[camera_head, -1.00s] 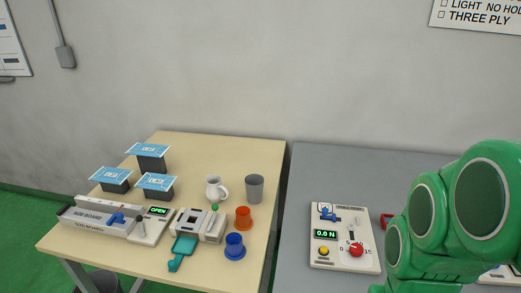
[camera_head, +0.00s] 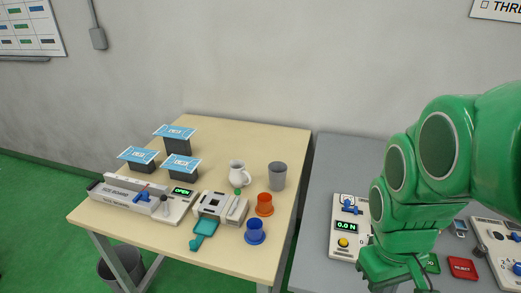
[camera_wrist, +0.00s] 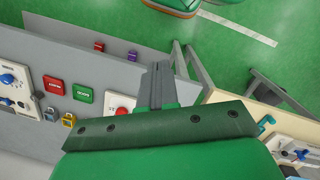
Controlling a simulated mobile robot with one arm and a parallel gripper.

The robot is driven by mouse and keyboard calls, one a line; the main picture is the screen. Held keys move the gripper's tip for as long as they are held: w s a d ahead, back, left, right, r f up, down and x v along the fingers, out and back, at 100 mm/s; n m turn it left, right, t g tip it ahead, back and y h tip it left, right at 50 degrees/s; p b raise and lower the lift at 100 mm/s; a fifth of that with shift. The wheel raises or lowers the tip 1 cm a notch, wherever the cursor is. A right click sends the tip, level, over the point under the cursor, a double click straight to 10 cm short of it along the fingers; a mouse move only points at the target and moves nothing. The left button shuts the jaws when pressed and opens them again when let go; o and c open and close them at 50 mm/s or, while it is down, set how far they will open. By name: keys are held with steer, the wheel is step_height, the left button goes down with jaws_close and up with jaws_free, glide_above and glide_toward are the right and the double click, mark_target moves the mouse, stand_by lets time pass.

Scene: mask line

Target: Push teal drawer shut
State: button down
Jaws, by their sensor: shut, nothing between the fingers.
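The teal drawer (camera_head: 205,228) sticks out of the front of a white device (camera_head: 221,207) on the wooden table, with its handle toward the front edge. The drawer is open. In the wrist view a small teal piece (camera_wrist: 265,124) shows at the right edge of the table, probably its handle. My gripper (camera_wrist: 158,85) is shut and empty in the wrist view, its grey fingers together over the gap between the tables. It is well apart from the drawer. In the head view my green arm is at the right and my fingertips are not clearly visible.
A side board (camera_head: 130,194) lies left. The grey table (camera_head: 330,165) holds a force panel (camera_head: 345,228) and buttons.

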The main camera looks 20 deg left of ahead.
steer(key=w+a+f+n+t, duration=0.1)
steer(key=w+a+n, duration=0.35)
steer(key=a, duration=0.25)
steer(key=w+a+f+n+t+h, duration=0.1)
steer(key=w+a+n, duration=0.2)
steer(key=a+n, duration=0.3)
steer(key=w+a+f+n+t, duration=0.1)
steer(key=w+a+n, duration=0.3)
steer(key=a, duration=0.5)
steer(key=s+a+f+n+t, duration=0.1)
steer(key=s+a+f+n, duration=0.15)
steer(key=a+n, duration=0.45)
steer(key=s+a+f+n+t+y, duration=0.1)
steer(key=s+a+f+n, duration=0.15)
steer(key=a, duration=0.85)
steer(key=s+a+f+n, duration=0.25)
steer(key=a+n, duration=0.25)
steer(key=a, duration=0.4)
steer(key=shift+w+d+f, duration=0.25)
steer(key=shift+w+f, duration=0.95)
steer(key=shift+f, duration=0.3)
steer(key=shift+w+d+f, duration=0.25)
steer(key=shift+w+f, duration=0.9)
steer(key=shift+f, duration=0.4)
steer(key=shift+w+d+f, duration=0.25)
steer(key=shift+w+f, duration=0.95)
steer(key=shift+f, duration=0.3)
